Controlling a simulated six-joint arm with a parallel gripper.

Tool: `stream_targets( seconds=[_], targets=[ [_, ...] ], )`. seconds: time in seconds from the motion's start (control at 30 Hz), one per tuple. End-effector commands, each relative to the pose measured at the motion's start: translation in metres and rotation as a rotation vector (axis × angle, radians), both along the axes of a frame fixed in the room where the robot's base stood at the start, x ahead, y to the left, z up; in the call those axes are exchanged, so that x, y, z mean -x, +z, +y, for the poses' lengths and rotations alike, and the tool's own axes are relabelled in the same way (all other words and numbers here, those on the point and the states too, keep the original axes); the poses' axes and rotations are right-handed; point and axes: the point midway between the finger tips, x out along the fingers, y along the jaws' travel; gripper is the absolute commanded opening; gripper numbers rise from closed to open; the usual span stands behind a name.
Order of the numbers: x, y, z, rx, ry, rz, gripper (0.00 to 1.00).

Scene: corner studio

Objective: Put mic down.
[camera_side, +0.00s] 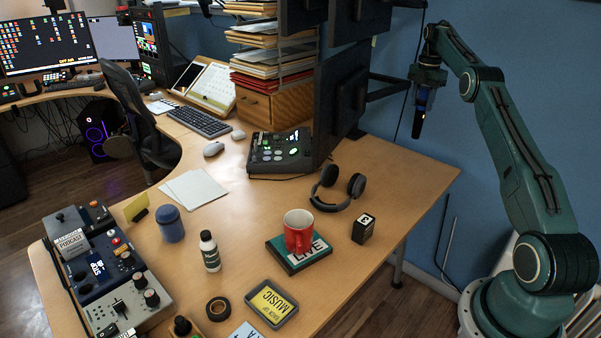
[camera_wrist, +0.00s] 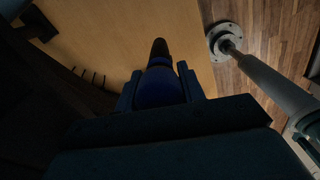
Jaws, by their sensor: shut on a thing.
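The mic (camera_side: 418,122) is a slim dark stick with a blue part, hanging close to upright from my gripper (camera_side: 426,88) at the upper right of the side view. It is up in the air, in front of the blue wall and apart from the desk (camera_side: 405,165). In the wrist view the mic (camera_wrist: 160,87) shows a blue body and dark tip between the two jaws of my gripper (camera_wrist: 160,84). The jaws are shut on it. The part of the mic behind the jaws is hidden.
The desk's right end has bare wood. Headphones (camera_side: 331,201), a black box (camera_side: 364,228), a red mug (camera_side: 298,226) on a book (camera_side: 312,257) and a mixer (camera_side: 279,152) stand nearby. Dark monitors (camera_side: 345,100) on arms rise beside my gripper.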

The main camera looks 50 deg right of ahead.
Motion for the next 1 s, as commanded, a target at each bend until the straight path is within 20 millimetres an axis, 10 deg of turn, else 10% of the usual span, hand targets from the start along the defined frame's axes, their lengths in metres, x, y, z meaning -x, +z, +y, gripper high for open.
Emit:
stream_targets(
  seconds=[1.0],
  targets=[
    [0.000, -0.124, 0.001, 0.000, 0.001, -0.003, 0.10]
  ],
)
